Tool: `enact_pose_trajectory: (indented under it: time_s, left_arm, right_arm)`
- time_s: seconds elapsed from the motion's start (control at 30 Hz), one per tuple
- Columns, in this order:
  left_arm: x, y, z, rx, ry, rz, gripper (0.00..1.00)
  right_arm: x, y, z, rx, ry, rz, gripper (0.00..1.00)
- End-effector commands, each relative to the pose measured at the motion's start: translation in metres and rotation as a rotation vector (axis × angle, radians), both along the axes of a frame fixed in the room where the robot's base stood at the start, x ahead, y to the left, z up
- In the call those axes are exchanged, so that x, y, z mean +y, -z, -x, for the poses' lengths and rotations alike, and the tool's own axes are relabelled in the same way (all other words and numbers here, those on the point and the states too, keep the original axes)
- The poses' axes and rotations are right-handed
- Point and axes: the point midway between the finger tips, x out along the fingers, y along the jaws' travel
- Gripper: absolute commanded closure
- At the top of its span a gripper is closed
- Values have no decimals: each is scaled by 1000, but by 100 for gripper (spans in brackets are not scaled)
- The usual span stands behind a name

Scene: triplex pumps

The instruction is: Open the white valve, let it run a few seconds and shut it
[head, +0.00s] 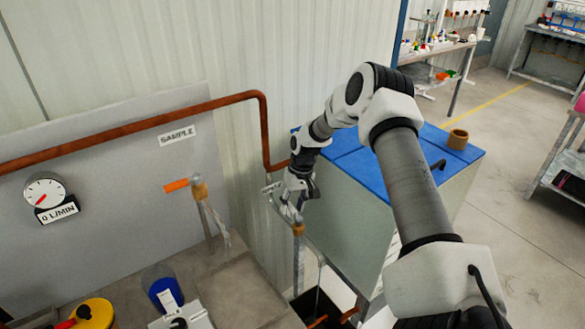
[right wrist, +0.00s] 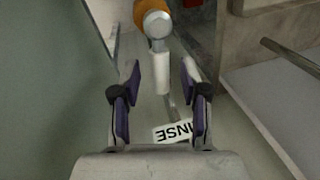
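The white valve handle (right wrist: 162,72) shows in the right wrist view, pointing toward my right gripper (right wrist: 160,80) from an orange-brown valve body (right wrist: 152,14). My right gripper's two dark-padded fingers are apart, one on each side of the handle, with gaps visible. In the head view my right gripper (head: 298,196) is at the upright pipe with the brass-coloured valve body (head: 298,230); the handle is mostly hidden there. A flow gauge (head: 45,190) has a label reading 0 L/MIN. My left gripper is out of view.
An orange-handled valve (head: 188,186) stands left under a SAMPLE sign (head: 177,135). A brown pipe (head: 130,128) runs along the wall. A blue-topped cabinet (head: 435,150) is close to my right arm. A RINSE sign, partly covered (right wrist: 178,131), lies beyond the fingers.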

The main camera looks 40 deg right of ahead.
Motion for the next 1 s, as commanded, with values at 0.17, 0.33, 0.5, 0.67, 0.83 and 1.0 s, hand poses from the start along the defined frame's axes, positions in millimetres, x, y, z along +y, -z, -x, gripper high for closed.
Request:
enact_pose_trajectory:
  time_s: [0.17,0.33,0.5,0.67,0.83,1.0]
  left_arm:
    - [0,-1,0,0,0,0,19]
    - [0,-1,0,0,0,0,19]
    - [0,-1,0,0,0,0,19]
    - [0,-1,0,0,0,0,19]
    - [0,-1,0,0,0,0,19]
    - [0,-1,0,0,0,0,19]
  right_arm:
    - [-1,-3,-1,-5,0,2,56]
    - [-5,-26,-2,-10,0,1,56]
    - [-13,-69,0,-9,0,1,56]
    - [-20,-103,3,-5,0,1,56]
    - [-22,-117,5,-1,-1,0,56]
    - [-23,-118,5,0,-1,1,56]
